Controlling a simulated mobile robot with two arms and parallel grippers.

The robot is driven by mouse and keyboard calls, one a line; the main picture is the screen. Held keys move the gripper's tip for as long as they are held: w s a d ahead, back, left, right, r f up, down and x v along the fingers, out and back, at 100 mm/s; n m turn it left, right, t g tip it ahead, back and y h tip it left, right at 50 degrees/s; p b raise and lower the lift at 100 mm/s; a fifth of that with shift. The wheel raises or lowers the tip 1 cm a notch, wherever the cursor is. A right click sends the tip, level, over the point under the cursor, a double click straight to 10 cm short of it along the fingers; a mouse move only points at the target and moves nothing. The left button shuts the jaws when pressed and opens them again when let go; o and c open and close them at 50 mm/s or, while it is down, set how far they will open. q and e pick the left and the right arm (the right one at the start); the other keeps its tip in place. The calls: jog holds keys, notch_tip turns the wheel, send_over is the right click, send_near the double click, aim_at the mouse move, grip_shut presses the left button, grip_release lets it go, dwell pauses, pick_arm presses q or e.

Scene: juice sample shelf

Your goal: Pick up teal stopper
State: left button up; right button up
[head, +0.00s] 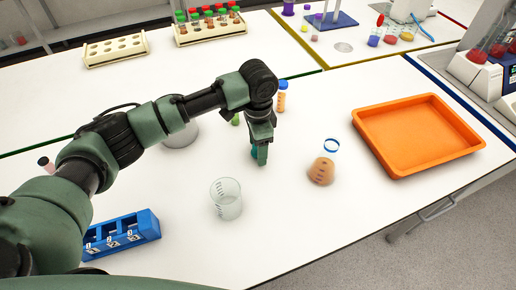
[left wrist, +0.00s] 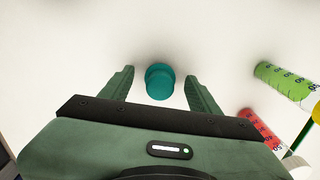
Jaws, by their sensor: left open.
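The teal stopper (left wrist: 160,82) is a small round piece standing on the white table. In the left wrist view it lies between the two fingers of my left gripper (left wrist: 160,88), with a gap on each side. My left gripper is open and points down at the table. In the head view the left gripper (head: 259,155) is near the middle of the table and largely covers the stopper, so I cannot make the stopper out clearly there. My right gripper is not in view.
An empty glass beaker (head: 227,200) stands near the left gripper, and a flask with orange liquid (head: 322,170) stands to its right. An orange tray (head: 372,143) lies at right, a blue rack (head: 122,237) at front left.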

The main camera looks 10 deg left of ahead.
pick_arm(q)
grip_shut()
jog(key=shift+r, duration=0.2)
